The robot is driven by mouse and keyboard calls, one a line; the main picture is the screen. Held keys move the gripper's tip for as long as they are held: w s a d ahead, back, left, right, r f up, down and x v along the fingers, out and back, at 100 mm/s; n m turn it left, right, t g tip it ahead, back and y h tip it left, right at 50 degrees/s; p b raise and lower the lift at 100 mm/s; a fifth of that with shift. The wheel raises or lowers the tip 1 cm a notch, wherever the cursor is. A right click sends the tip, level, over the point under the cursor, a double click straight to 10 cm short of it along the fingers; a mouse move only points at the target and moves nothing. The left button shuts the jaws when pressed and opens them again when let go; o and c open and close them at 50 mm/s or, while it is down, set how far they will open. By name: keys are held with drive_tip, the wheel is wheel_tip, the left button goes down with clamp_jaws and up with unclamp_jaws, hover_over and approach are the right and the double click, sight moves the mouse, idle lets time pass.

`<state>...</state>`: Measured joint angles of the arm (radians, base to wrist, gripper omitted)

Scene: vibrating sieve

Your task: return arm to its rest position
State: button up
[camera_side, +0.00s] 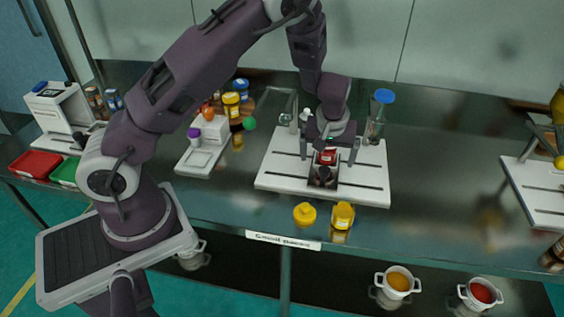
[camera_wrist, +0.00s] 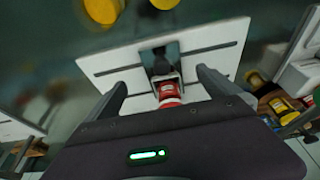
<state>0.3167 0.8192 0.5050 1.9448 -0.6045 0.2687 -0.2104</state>
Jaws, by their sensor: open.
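My gripper (camera_side: 328,158) is low over the white slotted base plate (camera_side: 280,178) in the side view. Its two fingers are spread apart, one on each side of a small red-topped container (camera_side: 327,157). In the wrist view my gripper (camera_wrist: 162,82) shows the red container with a white label (camera_wrist: 169,92) between the fingers, with gaps on both sides. The container sits in or against a dark metal holder (camera_side: 322,178) on the plate. Whether it rests inside the holder is unclear. My arm reaches across from its base at the left.
A clear jar with a blue lid (camera_side: 376,118) stands close right of my gripper. Two yellow containers (camera_side: 305,214) (camera_side: 342,216) stand at the plate's front. A white scale (camera_side: 202,148) and bottles (camera_side: 231,105) are left. Another white stand (camera_side: 535,180) is far right. Table between is clear.

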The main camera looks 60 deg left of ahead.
drive_tip(key=shift+r, duration=0.1)
drive_tip(key=s+d+r+m+h, duration=0.1)
drive_tip(key=s+d+r, duration=0.1)
drive_tip(key=s+r, duration=0.3)
drive_tip(key=s+d+r+m+t+h, duration=0.1)
drive_tip(key=s+d+r+m+h, duration=0.15)
drive_tip(key=r, duration=0.55)
drive_tip(key=s+d+r, duration=0.3)
drive_tip(key=r, duration=0.3)
drive_tip(key=s+r+m+t, duration=0.1)
drive_tip(key=s+r+m, duration=0.1)
drive_tip(key=s, duration=0.8)
drive_tip(key=s+r+m+t+y, duration=0.1)
drive_tip(key=s+r+m, duration=0.2)
drive_tip(key=s, duration=0.7)
drive_tip(key=shift+a+r, duration=0.4)
drive_tip(key=shift+m, duration=0.25)
